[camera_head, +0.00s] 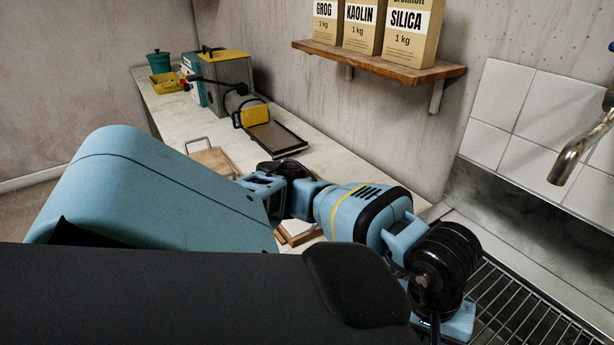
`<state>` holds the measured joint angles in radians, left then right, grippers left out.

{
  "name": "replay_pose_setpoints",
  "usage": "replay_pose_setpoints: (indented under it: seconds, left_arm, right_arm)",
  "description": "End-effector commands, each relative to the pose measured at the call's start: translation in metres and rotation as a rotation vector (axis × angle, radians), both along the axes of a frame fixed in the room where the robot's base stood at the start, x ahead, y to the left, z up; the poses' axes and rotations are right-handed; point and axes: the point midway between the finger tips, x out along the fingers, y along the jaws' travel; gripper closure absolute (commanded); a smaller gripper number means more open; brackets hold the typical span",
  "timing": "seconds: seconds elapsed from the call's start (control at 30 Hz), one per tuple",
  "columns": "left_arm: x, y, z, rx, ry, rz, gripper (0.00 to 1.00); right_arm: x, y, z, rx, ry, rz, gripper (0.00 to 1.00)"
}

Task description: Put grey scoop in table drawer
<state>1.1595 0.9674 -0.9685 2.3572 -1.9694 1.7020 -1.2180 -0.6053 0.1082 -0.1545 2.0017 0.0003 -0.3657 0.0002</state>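I cannot make out a grey scoop in the head view, and no table drawer shows. A blue and black arm of mine crosses the view from the left and bends down at the lower right, over the sink grate (540,326). Its end is partly hidden behind its own black wrist parts and cut by the bottom edge. No fingertips show there, so I cannot see whether that gripper is open or holds anything. My other gripper is out of view.
A long pale counter (308,154) runs along the wall, with a yellow-topped grey machine (228,80), a dark tray (276,140), a wooden board (212,160) and a teal pot (159,62). A wall shelf (380,61) holds clay bags. A metal tap (580,146) overhangs the sink.

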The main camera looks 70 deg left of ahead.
Motion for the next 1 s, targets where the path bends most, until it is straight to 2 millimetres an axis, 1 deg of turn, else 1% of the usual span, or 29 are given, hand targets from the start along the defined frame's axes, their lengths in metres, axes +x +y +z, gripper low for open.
replay_pose_setpoints:
  seconds: [0.03,0.2,0.3,0.4,0.5,0.6,1.0]
  left_arm:
    - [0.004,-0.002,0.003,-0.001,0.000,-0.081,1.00]
    - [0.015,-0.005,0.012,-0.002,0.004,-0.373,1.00]
    - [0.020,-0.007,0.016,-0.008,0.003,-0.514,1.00]
    - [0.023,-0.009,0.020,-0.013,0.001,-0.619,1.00]
    - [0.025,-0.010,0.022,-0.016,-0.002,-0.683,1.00]
    - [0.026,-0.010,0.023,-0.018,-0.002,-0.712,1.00]
    - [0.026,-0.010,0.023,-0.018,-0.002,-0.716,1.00]
  right_arm:
    - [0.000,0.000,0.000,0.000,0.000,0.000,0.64]
    - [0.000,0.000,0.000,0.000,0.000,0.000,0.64]
    - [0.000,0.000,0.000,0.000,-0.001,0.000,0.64]
    - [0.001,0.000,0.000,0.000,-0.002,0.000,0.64]
    - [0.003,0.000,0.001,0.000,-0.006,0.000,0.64]
    - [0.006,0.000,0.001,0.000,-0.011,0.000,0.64]
    - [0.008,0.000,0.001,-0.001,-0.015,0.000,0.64]
